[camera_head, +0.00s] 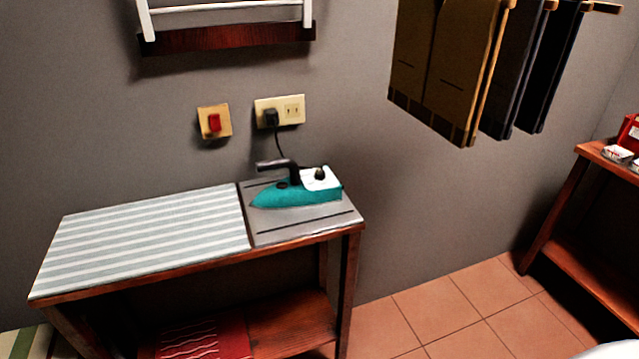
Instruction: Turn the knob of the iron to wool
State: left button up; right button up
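The iron (297,193) has a teal body, a white rear part and a black handle. It lies on the grey metal plate (300,222) at the right end of a wooden ironing table. A small dark knob (320,173) shows on top of its white part; its setting is too small to read. A black cord runs from the iron up to a plug in the wall socket (292,110). Neither of my grippers is in view.
A striped ironing surface (150,236) covers the table's left part, and a red cloth (205,338) lies on its lower shelf. A red switch (214,122) is on the wall. Trousers (445,65) hang at upper right. Tiled floor (440,305) is clear between the table and a wooden shelf (580,250).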

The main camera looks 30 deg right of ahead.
aim_at(320, 174)
jog(key=k, duration=0.5)
jog(key=z, duration=1.45)
jog(key=i, duration=1.25)
jog(key=u, duration=1)
